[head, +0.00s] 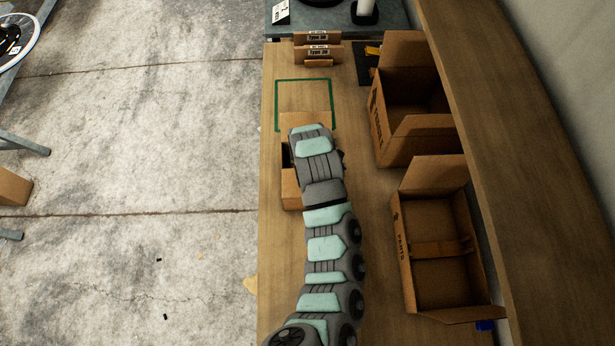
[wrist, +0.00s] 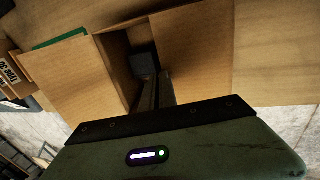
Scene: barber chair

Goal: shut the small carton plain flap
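The small brown carton (head: 285,158) stands on the wooden bench, mostly covered by my arm in the head view. In the wrist view, its dark opening (wrist: 116,50) shows between a flap spread out on the left (wrist: 75,75) and a cardboard panel on the right (wrist: 192,50). Both look unprinted; I cannot tell which is the plain flap. My gripper (wrist: 155,72) has its narrow fingers close together, with no object visible between them. They reach over or into the opening; contact with the cardboard is unclear. The fingertips are hidden in the head view.
A green outline (head: 277,100) is marked on the bench beyond the carton. Two larger open cartons, far (head: 410,90) and near (head: 440,270), stand to the right below a wooden ledge (head: 500,150). Small labelled boxes (head: 318,52) stand at the back. The bench's left edge is close.

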